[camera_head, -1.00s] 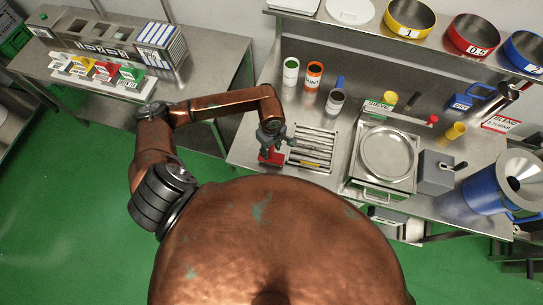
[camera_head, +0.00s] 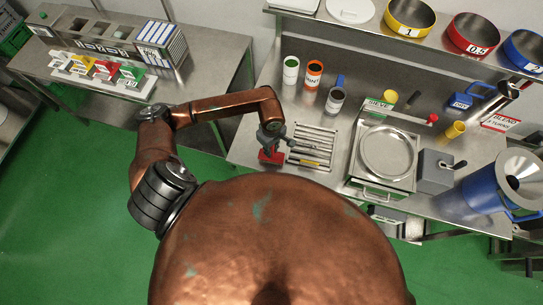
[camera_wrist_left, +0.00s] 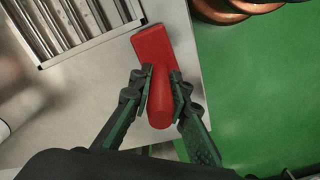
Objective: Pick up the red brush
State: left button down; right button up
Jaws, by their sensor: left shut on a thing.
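The red brush (camera_head: 270,157) is at the front left of the steel workbench, beside the slatted rack. In the left wrist view the red brush (camera_wrist_left: 153,45) shows its flat rectangular head and its rounded handle. My left gripper (camera_head: 272,138) is over the brush. In the left wrist view both fingers of the left gripper (camera_wrist_left: 160,85) are closed on the handle, one on each side. I cannot tell whether the brush touches the bench. My right gripper is not in view.
The slatted rack (camera_head: 311,147) lies just right of the brush. A sieve station (camera_head: 352,180) and a blue hopper (camera_head: 483,190) stand further right. Green, orange and grey cups (camera_head: 313,75) stand behind the rack. The bench's front edge is close to the brush.

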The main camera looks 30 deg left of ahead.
pick_arm(q)
jog(key=shift+r, duration=0.15)
dwell(0.4)
jog(key=shift+r, duration=0.2)
notch_tip(320, 180, up, 2)
jog(key=shift+w+r+b, duration=0.1)
jog(key=shift+b, duration=0.75)
jog(key=s+d+r+b, duration=0.2)
jog(key=d+r+b, duration=0.1)
jog(key=d+r, duration=0.7)
jog(key=d, duration=0.4)
jog(key=shift+s+b, duration=0.25)
jog(key=shift+b, duration=0.05)
jog(key=shift+r, duration=0.1)
jog(key=c, duration=2.3)
grip_release()
jog(key=shift+c, duration=0.2)
grip_shut()
